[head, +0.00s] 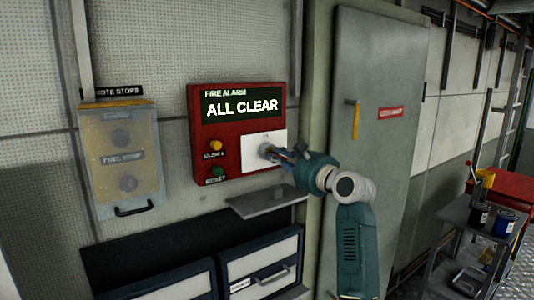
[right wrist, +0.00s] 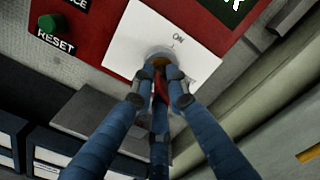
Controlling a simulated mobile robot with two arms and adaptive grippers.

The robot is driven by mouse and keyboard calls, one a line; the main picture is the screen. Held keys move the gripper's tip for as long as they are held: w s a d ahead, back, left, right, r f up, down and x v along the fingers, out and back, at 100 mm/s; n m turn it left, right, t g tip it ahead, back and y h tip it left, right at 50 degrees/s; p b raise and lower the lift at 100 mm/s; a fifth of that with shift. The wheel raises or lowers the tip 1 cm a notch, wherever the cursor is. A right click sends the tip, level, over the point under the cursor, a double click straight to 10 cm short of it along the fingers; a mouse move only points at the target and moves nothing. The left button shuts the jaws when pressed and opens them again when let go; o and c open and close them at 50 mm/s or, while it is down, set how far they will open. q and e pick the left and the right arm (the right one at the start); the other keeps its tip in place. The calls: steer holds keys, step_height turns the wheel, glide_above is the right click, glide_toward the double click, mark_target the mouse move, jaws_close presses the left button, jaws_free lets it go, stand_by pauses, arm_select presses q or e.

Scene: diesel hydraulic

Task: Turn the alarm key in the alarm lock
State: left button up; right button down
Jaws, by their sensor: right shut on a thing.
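A red fire alarm panel (head: 237,132) is on the wall, its screen (head: 241,104) reading "ALL CLEAR". The alarm lock (right wrist: 160,54) sits on a white plate (head: 253,143) at the panel's lower right; the plate shows an "ON" mark in the right wrist view. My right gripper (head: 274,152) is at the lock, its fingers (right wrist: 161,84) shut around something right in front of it. A red piece (right wrist: 161,88) shows between the fingers, seemingly the alarm key; the fingers hide most of it. I cannot tell how far it is turned. My left gripper is not in view.
An orange button (head: 215,145) and a green reset button (head: 218,172) are left of the plate. A small grey shelf (head: 266,201) juts out below the panel. A yellowish covered box (head: 122,160) hangs left; a grey door (head: 377,80) stands right.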

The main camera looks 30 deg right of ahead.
steer(key=m, duration=0.6)
steer(key=shift+r+m, duration=0.1)
steer(key=shift+m, duration=0.3)
steer(key=m, duration=0.7)
steer(key=shift+d+m, duration=0.1)
steer(key=shift+m, duration=0.2)
steer(key=c, duration=1.9)
jaws_free()
steer(key=shift+f, duration=0.2)
steer(key=shift+c, duration=0.2)
steer(key=o, duration=0.3)
steer(key=shift+d, duration=0.1)
steer(key=shift+s+d, duration=0.1)
